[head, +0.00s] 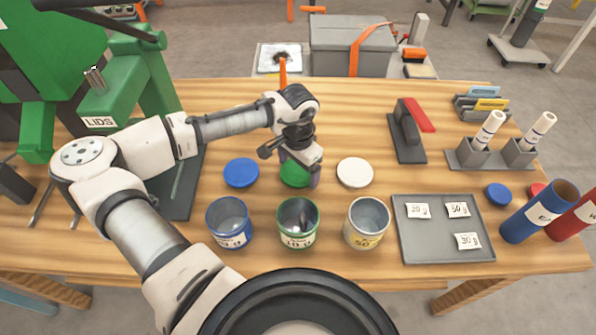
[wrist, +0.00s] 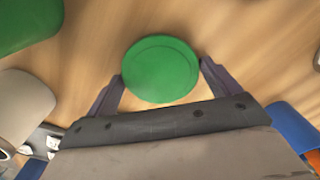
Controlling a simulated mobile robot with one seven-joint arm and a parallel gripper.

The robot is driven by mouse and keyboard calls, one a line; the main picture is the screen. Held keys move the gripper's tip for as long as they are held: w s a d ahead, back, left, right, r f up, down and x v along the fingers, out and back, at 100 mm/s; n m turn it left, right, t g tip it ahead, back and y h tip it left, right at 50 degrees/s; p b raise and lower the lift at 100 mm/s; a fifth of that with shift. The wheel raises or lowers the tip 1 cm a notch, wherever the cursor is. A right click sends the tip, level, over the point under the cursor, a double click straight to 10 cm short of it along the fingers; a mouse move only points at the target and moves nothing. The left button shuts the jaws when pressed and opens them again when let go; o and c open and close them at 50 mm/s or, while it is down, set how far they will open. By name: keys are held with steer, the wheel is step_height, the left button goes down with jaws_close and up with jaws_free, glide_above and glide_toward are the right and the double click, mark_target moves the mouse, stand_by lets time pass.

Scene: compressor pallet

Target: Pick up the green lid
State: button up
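The green lid (head: 294,176) lies flat on the wooden table, between the blue lid (head: 241,173) and the white lid (head: 355,172). My gripper (head: 299,169) is over it and hides part of it in the head view. In the wrist view the green lid (wrist: 161,69) shows whole as a plain round disc. My gripper (wrist: 161,73) is open there, with one finger at each side of the lid. I cannot tell whether the fingers touch its rim. The green-banded pot (head: 298,224) stands open in front of the lid.
A blue-banded pot (head: 229,222) and a yellow-banded pot (head: 366,222) flank the green one. A grey tray (head: 428,243) with paper labels lies to the right. A red-handled black tool (head: 407,132) stands behind. Bare table lies behind the lids.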

steer(key=c, duration=0.6)
steer(key=shift+r, duration=0.1)
